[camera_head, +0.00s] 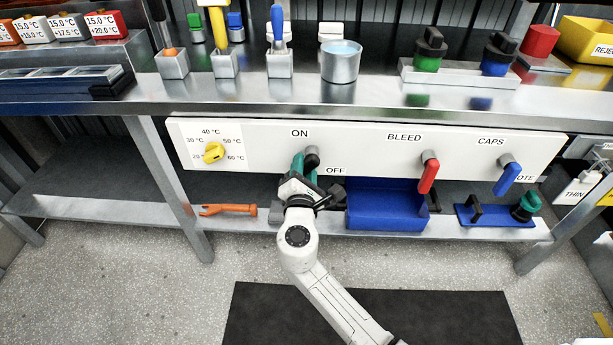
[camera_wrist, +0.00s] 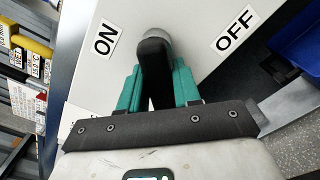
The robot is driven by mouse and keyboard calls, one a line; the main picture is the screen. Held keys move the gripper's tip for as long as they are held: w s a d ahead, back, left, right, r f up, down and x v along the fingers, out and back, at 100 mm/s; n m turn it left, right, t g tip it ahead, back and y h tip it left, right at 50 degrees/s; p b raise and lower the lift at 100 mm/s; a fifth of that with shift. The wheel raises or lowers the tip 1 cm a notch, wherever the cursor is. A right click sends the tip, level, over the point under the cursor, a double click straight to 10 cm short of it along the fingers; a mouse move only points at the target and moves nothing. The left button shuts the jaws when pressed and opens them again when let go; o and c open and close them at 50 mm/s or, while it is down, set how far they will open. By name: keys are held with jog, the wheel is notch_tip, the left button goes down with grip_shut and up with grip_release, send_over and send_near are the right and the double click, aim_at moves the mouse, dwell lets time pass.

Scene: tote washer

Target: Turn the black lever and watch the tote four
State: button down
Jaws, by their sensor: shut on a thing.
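The black lever (camera_wrist: 153,70) sits on the white control panel (camera_head: 365,147) between the ON and OFF labels. In the wrist view it stands between the two green fingers of my gripper (camera_wrist: 156,88), which is shut on it. In the head view the lever's round hub (camera_head: 312,157) shows above my gripper (camera_head: 304,170), and the rest of the lever is largely hidden by it. In the wrist view the lever points between the ON label (camera_wrist: 104,39) and the OFF label (camera_wrist: 235,30). I cannot make out a tote marked four.
A red BLEED lever (camera_head: 428,176), a blue CAPS lever (camera_head: 508,178) and a yellow temperature knob (camera_head: 213,152) share the panel. A blue bin (camera_head: 386,222) stands right of my gripper on the lower shelf. An orange tool (camera_head: 228,210) lies to the left.

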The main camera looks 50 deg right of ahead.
jog(key=m+b, duration=0.1)
jog(key=m, duration=0.1)
jog(key=m+b, duration=0.3)
jog(key=shift+w+a+r+m, duration=0.2)
jog(key=shift+w+r+m, duration=0.05)
jog(key=shift+r+m, duration=0.05)
jog(key=shift+r+m+b, duration=0.25)
jog(key=shift+m+b, duration=0.3)
jog(key=shift+m, duration=0.3)
jog(key=shift+r+m+b, duration=0.25)
jog(key=shift+m+b, duration=0.3)
jog(key=shift+m, duration=0.3)
jog(key=c, duration=0.9)
grip_release()
jog(key=shift+r, duration=0.1)
jog(key=shift+p+v, duration=0.5)
jog(key=shift+v, duration=4.9)
